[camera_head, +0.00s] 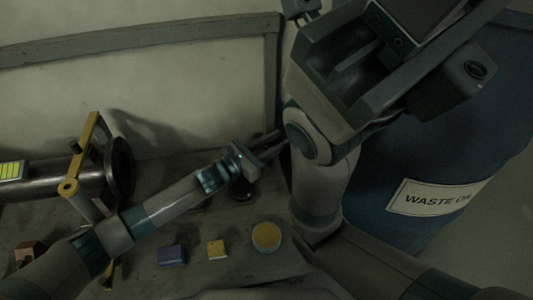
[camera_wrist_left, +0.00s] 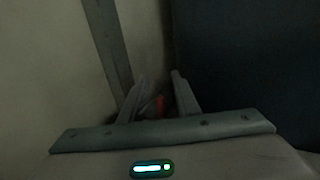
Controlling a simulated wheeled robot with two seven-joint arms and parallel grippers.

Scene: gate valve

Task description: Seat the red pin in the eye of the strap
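A yellow strap (camera_head: 87,143) stands beside the dark flanged pipe at the left in the head view. Its round eye (camera_head: 69,187) is at the lower end, close to my left forearm. My left gripper (camera_head: 272,144) points right, well away from the eye. In the left wrist view its two fingers (camera_wrist_left: 160,85) stand a little apart. A small red piece (camera_wrist_left: 160,103), perhaps the red pin, shows between them near the left finger; most of it is hidden, and I cannot tell whether it is gripped. My right arm fills the upper right; its fingers cannot be made out.
A dark flange (camera_head: 121,168) ends the pipe. A blue block (camera_head: 172,256), a yellow block (camera_head: 217,250) and a round yellow-topped piece (camera_head: 266,236) sit at the bench front. A dark short cylinder (camera_head: 243,190) is below my left gripper. A blue waste-oil drum (camera_head: 400,165) stands right.

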